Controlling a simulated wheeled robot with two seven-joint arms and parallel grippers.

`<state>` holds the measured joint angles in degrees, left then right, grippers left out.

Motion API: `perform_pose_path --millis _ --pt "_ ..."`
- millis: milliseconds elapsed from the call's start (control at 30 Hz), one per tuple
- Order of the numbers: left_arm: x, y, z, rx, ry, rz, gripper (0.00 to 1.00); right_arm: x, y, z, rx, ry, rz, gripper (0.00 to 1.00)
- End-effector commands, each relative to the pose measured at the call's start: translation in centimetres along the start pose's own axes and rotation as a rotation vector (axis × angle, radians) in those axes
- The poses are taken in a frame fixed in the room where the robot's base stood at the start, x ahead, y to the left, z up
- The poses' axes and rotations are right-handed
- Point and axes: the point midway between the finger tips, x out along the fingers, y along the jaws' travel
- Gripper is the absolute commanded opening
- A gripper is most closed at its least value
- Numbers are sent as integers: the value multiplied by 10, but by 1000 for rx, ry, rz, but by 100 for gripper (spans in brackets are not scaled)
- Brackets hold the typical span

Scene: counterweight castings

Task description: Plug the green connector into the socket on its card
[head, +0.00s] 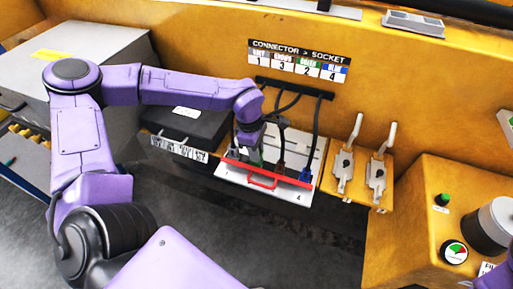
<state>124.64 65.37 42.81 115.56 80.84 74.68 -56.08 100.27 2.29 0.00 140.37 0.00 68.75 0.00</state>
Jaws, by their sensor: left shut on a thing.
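The card (299,61) on the yellow wall reads "CONNECTOR > SOCKET"; its green column shows 2 and its blue column 4. My left gripper (252,154) points down over the left part of the pale socket panel (293,148). It is shut on the green connector (257,160), which is small and mostly hidden by the gripper. I cannot tell whether the connector touches a socket. A blue connector (304,176) and a reddish-brown connector (279,168) stand at the panel to the right, on black cables. My right gripper is not in view.
A red bar with a handle (262,183) runs along the panel's front. Black cables hang from a dark rail (291,88) close to my gripper. Two toggle clamps (376,176) stand to the right. A black case (188,126) lies left of the panel.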

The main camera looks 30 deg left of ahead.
Motion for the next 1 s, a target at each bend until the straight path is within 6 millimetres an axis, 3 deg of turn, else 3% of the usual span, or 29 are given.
perform_pose_path --millis 667,700,767,1000 --pt "18 0 -3 0 0 -1 0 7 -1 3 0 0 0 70" --pt "17 0 -3 0 0 0 33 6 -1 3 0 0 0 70" --pt "17 0 -2 0 0 -1 53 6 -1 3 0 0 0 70" --pt "18 -2 -2 -1 1 -7 53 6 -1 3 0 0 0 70"
